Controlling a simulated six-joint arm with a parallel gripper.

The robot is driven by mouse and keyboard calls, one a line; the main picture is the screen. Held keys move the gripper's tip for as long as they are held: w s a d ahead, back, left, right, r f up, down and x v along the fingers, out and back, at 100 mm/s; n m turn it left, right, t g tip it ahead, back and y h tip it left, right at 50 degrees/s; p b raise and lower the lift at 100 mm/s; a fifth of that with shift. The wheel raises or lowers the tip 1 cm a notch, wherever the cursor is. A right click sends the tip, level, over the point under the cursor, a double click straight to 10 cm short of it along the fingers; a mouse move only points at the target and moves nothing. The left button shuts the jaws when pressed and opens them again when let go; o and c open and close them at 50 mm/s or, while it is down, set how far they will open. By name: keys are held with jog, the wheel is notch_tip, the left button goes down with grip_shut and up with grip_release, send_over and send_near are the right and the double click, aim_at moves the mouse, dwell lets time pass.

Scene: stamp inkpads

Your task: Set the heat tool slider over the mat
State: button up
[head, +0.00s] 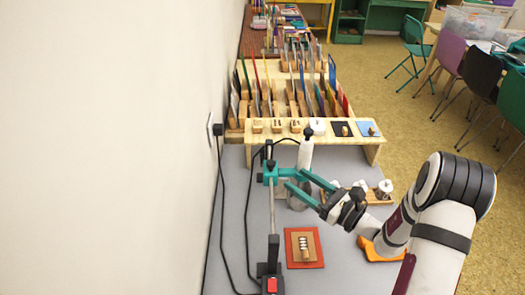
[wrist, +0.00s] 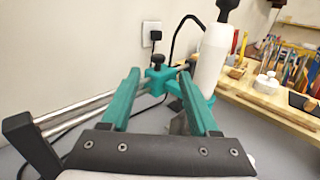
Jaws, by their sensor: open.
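The heat tool (head: 305,153) is a white upright cylinder beside the teal slider (head: 270,172). It also shows in the wrist view (wrist: 212,58), just right of the slider (wrist: 157,82). The slider sits at the far part of a metal rail (head: 274,210). The red mat (head: 291,263) lies nearer the camera, right of the rail's near end, with a brown card on it. My gripper (head: 288,180) has teal fingers and is open at the slider. In the wrist view its fingertips (wrist: 159,73) lie either side of the slider; I cannot tell whether they touch it.
A black end block (wrist: 30,145) stands at the rail's near end. Cables run along the wall. A wooden shelf (head: 345,138) with stamps is behind the slider. A wooden tray (head: 378,198) and an orange object (head: 378,252) lie to the right. Grey tabletop around the mat is free.

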aim_at(280, 169)
jog(key=x, duration=1.3)
jog(key=shift+a, duration=0.2)
grip_shut()
dwell(0.7)
